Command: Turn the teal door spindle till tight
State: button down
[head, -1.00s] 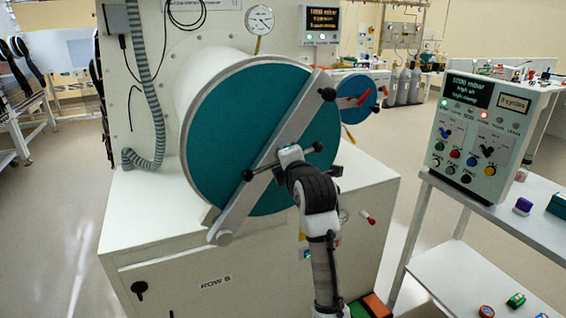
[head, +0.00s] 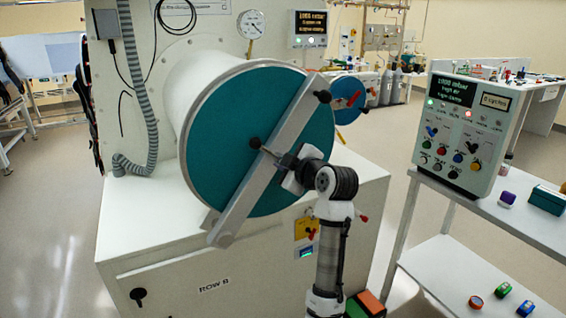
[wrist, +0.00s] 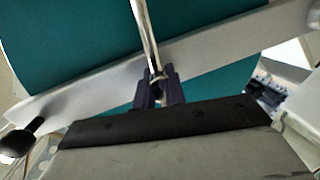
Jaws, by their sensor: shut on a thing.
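The large round teal door (head: 222,130) closes the white cylinder at the centre of the head view. A grey clamp bar (head: 250,197) crosses it diagonally. At its middle is the spindle's thin metal cross handle (head: 272,153), with a black knob (head: 255,143) on its upper left end. My gripper (head: 298,168) is shut on the handle's lower right part, and my wrist hides that end. In the wrist view the handle rod (wrist: 146,35) runs down between the dark fingers (wrist: 158,88), in front of the clamp bar (wrist: 215,57).
A grey control box (head: 470,125) stands on a white shelf unit (head: 510,230) to the right, near my arm's side. A smaller door (head: 347,98) with a red handle is behind the large door. A ribbed hose (head: 143,110) hangs at left.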

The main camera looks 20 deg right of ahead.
jog(key=m+y, duration=0.1)
jog(key=m, duration=0.2)
jog(key=shift+m, duration=0.4)
jog(key=m+y, duration=0.1)
jog(key=m, duration=0.2)
jog(key=shift+a+t, duration=0.1)
jog(key=shift+t, duration=0.3)
jog(key=m, duration=0.3)
jog(key=shift+y, duration=0.4)
jog(key=shift+a+m+t, duration=0.1)
jog(key=shift+m+t, duration=0.5)
jog(key=shift+m, duration=1.2)
jog(key=c, duration=1.5)
grip_release()
jog(key=shift+c, duration=0.2)
